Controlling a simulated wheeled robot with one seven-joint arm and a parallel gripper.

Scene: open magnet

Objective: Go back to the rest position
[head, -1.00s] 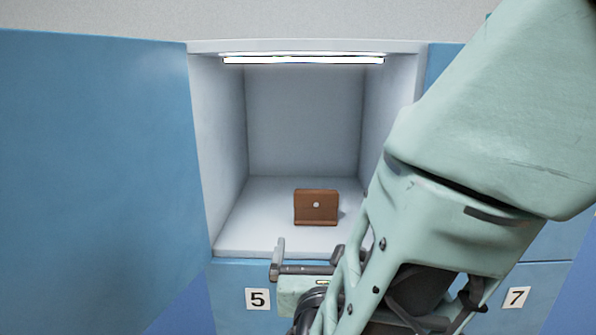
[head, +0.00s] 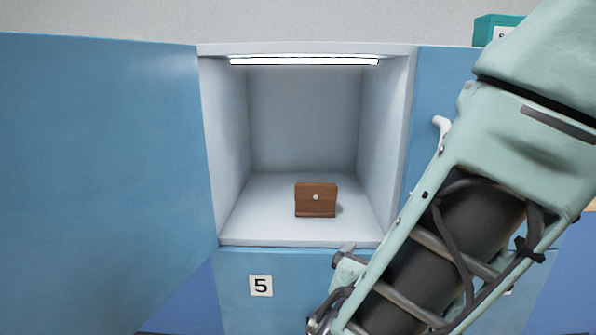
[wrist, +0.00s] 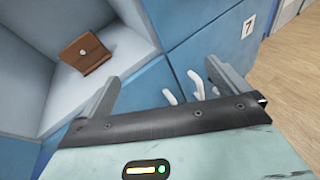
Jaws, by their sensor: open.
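My gripper (wrist: 165,92) is open and empty in the wrist view, its two fingers spread apart in front of the blue locker doors. In the head view my arm crosses the right side, and the gripper end sits low in front of the lockers, mostly hidden by the arm. A brown wallet-like item with a pale round stud (head: 316,199) stands on the floor of the open locker compartment (head: 300,242). The brown item also shows at the upper left of the wrist view (wrist: 88,54), apart from the gripper.
The open blue door (head: 100,170) fills the left of the head view. Closed locker doors carry labels 5 (head: 261,286) and 7 (wrist: 249,26). White handles (wrist: 196,88) show between the fingers. A teal box (head: 490,28) sits on top. Wooden floor (wrist: 290,80) is clear at right.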

